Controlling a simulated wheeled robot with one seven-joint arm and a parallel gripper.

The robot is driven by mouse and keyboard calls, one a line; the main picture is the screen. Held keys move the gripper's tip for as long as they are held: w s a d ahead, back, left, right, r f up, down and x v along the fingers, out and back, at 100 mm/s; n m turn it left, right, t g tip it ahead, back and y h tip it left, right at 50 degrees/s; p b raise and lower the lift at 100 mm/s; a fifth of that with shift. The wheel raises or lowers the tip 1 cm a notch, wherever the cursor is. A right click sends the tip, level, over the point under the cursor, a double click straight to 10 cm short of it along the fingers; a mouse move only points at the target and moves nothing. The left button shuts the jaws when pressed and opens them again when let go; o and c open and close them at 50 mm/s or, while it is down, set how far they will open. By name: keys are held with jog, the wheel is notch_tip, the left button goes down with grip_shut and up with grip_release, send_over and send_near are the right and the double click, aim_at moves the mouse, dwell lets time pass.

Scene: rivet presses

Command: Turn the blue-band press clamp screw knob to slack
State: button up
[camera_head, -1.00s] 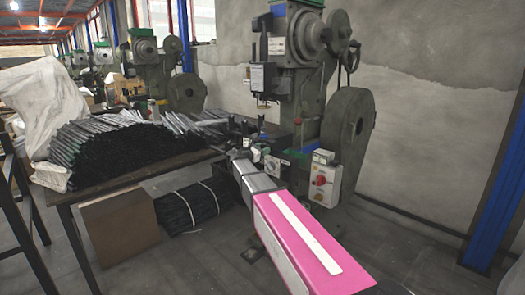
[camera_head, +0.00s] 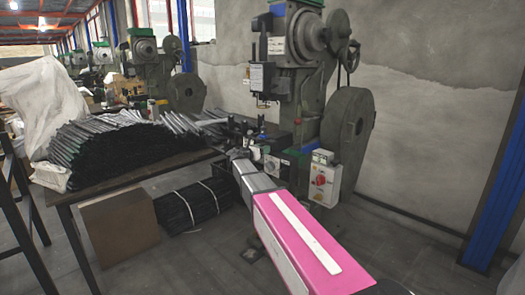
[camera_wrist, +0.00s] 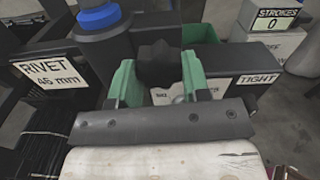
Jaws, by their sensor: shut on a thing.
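The clamp screw knob (camera_wrist: 160,62) is black and lobed, in the middle of the wrist view. My gripper (camera_wrist: 157,80) has green fingers, one on each side of the knob, and is shut on it. A dark upright cylinder with a blue band (camera_wrist: 98,18) stands just left of the knob. A sign reading TIGHT (camera_wrist: 259,79) is on the dark block to the right. In the head view the press (camera_head: 300,75) stands against the wall, with my arm reaching to its front. The knob is too small or hidden to make out there.
A RIVET 46 mm plate (camera_wrist: 49,73) is at left and a STROKES counter reading 0 (camera_wrist: 275,20) at upper right in the wrist view. In the head view, a switch box with a red knob (camera_head: 322,183) hangs beside the press. A table with stacked rods (camera_head: 105,150) stands left.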

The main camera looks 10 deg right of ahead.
jog(key=shift+f, duration=0.1)
jog(key=o, duration=0.9)
jog(key=shift+o, duration=0.2)
jog(key=shift+s+a, duration=0.1)
jog(key=shift+a, duration=0.05)
jog(key=v, duration=1)
jog(key=shift+s+a, duration=0.15)
jog(key=shift+a, duration=0.1)
